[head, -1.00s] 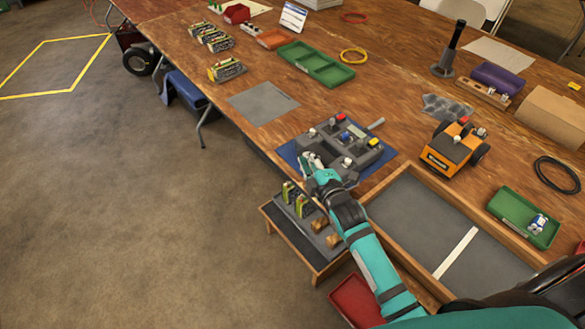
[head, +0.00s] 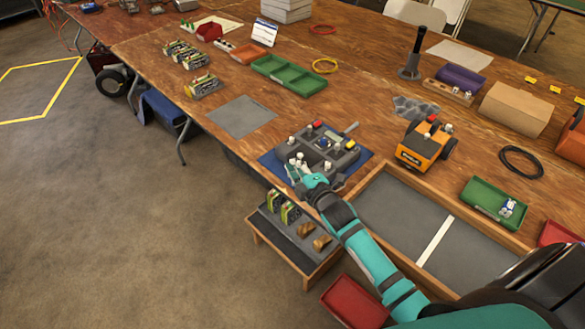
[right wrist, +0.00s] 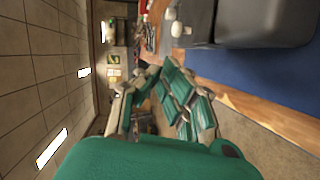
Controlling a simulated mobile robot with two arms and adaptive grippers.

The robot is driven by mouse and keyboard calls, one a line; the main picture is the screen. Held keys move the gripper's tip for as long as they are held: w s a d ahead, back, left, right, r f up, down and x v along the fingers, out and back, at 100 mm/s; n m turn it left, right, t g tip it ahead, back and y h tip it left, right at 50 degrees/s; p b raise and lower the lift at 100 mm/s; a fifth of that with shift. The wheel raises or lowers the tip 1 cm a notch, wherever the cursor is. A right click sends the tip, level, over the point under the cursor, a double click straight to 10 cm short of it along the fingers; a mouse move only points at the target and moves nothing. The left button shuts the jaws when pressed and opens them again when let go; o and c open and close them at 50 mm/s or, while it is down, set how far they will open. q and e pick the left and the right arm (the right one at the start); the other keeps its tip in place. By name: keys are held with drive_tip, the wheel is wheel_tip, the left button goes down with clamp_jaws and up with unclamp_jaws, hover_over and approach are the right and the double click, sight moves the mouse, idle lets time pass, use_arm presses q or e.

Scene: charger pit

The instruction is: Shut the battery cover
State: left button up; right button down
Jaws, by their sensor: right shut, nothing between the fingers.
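A dark grey device (head: 322,148) with red and yellow parts and white knobs sits on a blue mat (head: 267,160) at the table's front edge. I cannot make out which part is the battery cover, or how far it is open. My right gripper (head: 294,172) is at the device's near left corner, and hides part of it. In the right wrist view its fingers (right wrist: 165,100) are together and empty, with the grey device (right wrist: 265,22) and blue mat (right wrist: 250,66) beside them. Whether it touches the device is unclear. My left gripper is not in view.
A low stand (head: 268,236) with batteries and brown pieces is below the table edge. A wood-framed grey tray (head: 400,215) lies right of my arm. An orange wheeled robot (head: 424,148) stands behind it. A flat grey mat (head: 242,116) lies to the left.

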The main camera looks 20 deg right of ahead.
drive_tip(key=s+a+f+m+g, duration=0.15)
drive_tip(key=s+m+g, duration=0.3)
drive_tip(key=s, duration=0.65)
drive_tip(key=s+a+f+m+g+b, duration=0.1)
drive_tip(key=s+a+m+g, duration=0.3)
drive_tip(key=s, duration=0.7)
drive_tip(key=s+a+f+m+g, duration=0.1)
drive_tip(key=s+m+g, duration=0.4)
drive_tip(key=s, duration=0.7)
wheel_tip(320, 180, down, 27)
drive_tip(key=s, duration=0.1)
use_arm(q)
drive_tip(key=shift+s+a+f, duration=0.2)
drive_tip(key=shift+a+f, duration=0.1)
use_arm(e)
drive_tip(key=s+d+f+g, duration=0.1)
drive_tip(key=s+d+f, duration=0.2)
drive_tip(key=s+f, duration=1.2)
drive_tip(key=shift+s+f+h, duration=0.3)
drive_tip(key=shift+s+f, duration=0.1)
drive_tip(key=shift+s, duration=0.45)
